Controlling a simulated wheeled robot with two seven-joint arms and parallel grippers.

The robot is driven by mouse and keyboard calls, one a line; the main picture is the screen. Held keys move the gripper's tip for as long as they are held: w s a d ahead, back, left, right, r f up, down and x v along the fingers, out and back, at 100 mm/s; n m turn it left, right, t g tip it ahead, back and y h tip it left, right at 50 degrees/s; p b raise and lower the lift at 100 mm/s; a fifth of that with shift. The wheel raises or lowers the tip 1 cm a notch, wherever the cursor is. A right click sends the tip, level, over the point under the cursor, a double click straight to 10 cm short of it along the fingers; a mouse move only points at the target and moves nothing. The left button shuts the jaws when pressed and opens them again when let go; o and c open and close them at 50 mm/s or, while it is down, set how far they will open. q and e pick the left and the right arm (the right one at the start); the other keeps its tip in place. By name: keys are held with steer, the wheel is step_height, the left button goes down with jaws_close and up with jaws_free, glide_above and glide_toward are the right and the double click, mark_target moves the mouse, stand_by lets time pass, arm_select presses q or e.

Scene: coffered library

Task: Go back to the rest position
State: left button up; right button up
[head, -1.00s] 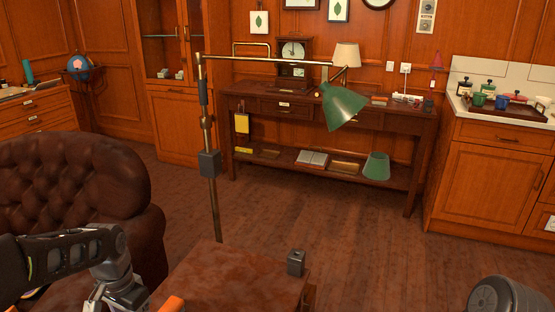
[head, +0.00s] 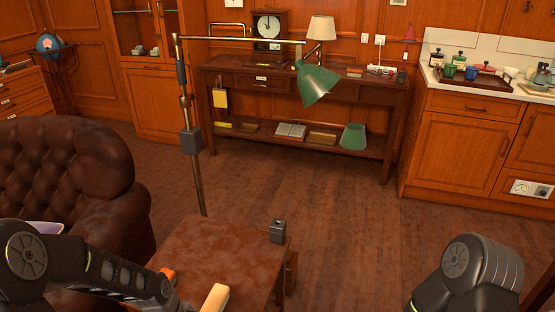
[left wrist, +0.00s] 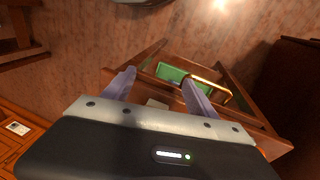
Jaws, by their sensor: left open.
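My left arm (head: 90,268) comes in at the lower left of the head view and reaches toward the side table; its gripper is below the frame there. In the left wrist view my left gripper (left wrist: 158,92) has its two pale lilac fingers spread apart with nothing between them. Beyond the fingers is a wooden frame with a green, gold-edged item (left wrist: 190,80) in it. My right arm (head: 475,272) shows only as a dark rounded link at the lower right; its gripper is out of view.
A side table (head: 215,250) with a small grey block (head: 277,231) stands in front. A cream item (head: 215,298) and an orange item (head: 168,273) are at its near edge. A leather armchair (head: 70,165) is at left. Open floor (head: 350,225) lies to the right.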

arm_select(q)
steer(key=s+d+f+n+p, duration=0.2)
steer(key=s+d, duration=0.5)
steer(key=s+d+f+n+h+p, duration=0.1)
steer(key=s+d+f+n+p, duration=0.1)
steer(key=s+d, duration=0.5)
steer(key=shift+s+f+h+p, duration=0.25)
steer(key=shift+f+h+p, duration=0.1)
steer(key=shift+f, duration=0.4)
steer(key=shift+o, duration=0.4)
steer(key=shift+d, duration=0.1)
steer(key=shift+w, duration=0.1)
